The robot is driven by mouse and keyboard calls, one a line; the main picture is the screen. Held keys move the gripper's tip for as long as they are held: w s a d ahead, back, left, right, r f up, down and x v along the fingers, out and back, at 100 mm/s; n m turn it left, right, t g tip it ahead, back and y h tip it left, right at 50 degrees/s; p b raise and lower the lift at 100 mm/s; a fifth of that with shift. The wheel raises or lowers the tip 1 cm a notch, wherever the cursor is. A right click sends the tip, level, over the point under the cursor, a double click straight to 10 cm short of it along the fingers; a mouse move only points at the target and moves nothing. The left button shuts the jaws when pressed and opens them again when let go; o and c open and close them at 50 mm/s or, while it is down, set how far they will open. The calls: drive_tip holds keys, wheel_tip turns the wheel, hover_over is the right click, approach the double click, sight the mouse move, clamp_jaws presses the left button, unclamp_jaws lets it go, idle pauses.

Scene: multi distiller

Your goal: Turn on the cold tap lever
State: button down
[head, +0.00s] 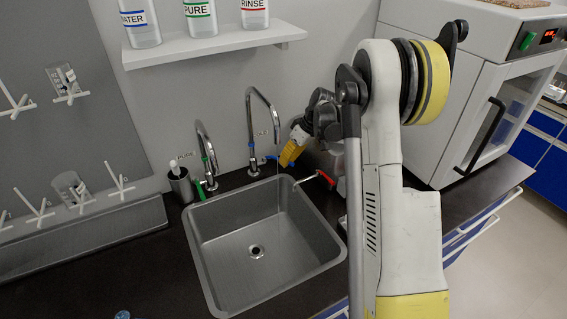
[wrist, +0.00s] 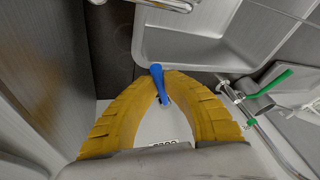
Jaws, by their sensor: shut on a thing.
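The blue cold tap lever (wrist: 157,76) sits between the tips of my yellow gripper fingers (wrist: 163,82) in the wrist view, and the fingers are shut on it. In the head view my gripper (head: 290,152) is at the right of the middle tap (head: 252,130), behind the sink. A small blue part of the lever (head: 271,158) shows left of the fingers there. A thin pale line hangs below this tap's spout into the sink; it looks like water, but it is faint.
The steel sink (head: 215,250) is in front of the taps. A red lever (head: 326,178) is to the right, and a green lever (head: 200,189) belongs to the left tap (head: 207,150). A bottle shelf (head: 215,43) is above. A white oven (head: 470,100) is at right.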

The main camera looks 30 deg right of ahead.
drive_tip(key=shift+w+d+n, duration=0.25)
drive_tip(key=shift+d+n, duration=0.2)
drive_tip(key=shift+n, duration=0.05)
drive_tip(key=c, duration=1.5)
unclamp_jaws()
drive_tip(key=shift+r, duration=0.1)
drive_tip(key=v, duration=1.1)
drive_tip(key=shift+w+d+r, duration=0.1)
drive_tip(key=shift+d+r, duration=0.25)
